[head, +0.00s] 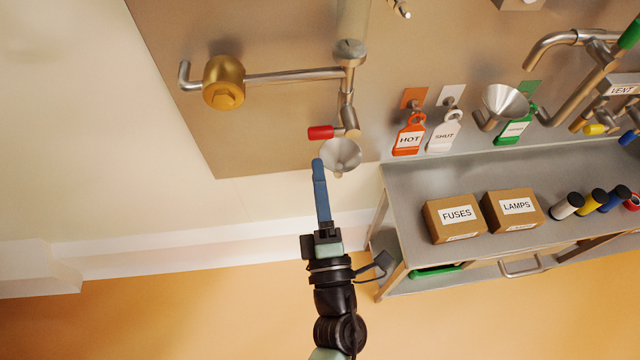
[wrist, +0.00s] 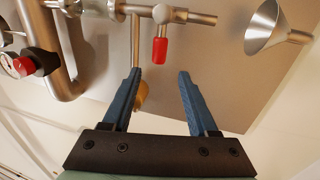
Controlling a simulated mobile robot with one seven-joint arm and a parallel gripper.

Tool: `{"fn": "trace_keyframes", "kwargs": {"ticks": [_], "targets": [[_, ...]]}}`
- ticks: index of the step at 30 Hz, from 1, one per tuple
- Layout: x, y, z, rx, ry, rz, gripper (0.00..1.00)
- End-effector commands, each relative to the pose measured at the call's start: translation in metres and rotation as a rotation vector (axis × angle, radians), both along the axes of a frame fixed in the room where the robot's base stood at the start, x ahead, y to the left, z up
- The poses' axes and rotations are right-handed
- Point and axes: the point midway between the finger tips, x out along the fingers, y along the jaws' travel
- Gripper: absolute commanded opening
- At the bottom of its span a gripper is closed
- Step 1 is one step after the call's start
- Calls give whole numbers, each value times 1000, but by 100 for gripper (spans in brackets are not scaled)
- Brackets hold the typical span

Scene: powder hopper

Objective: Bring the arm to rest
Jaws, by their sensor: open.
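My gripper (head: 318,166) points up at the metal panel in the head view, its blue fingers seen edge-on. In the wrist view, my gripper (wrist: 159,74) has its two blue fingers well apart, with nothing held between them. A red-capped valve handle (head: 321,132) sits just beyond the fingertips in the head view. The handle (wrist: 160,51) hangs beyond the gap between the fingers in the wrist view, apart from both. A metal funnel (head: 342,152) is close beside the fingertips in the head view; the funnel (wrist: 262,30) is clear of the right finger in the wrist view.
A brass fitting (head: 223,82) on a pipe is at upper left. Tags marked HOT (head: 408,135) and SHUT (head: 444,132) hang at right. A metal bench (head: 410,190) bears a FUSES box (head: 455,217) and a LAMPS box (head: 514,210). Left of my arm is open space.

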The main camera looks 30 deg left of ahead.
Motion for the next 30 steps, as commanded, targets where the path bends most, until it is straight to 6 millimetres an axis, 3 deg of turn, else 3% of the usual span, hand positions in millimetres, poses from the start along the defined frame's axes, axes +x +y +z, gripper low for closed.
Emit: {"fn": "trace_keyframes", "kwargs": {"ticks": [6, 23, 26, 29, 30], "targets": [[-9, -7, -2, 1, -2, 0, 59], [-7, -7, 1, 5, -4, -4, 59], [6, -14, 21, 43, -21, -34, 59], [32, -30, 66, 141, -55, -92, 59], [43, -39, 90, 197, -70, -121, 59]]}}
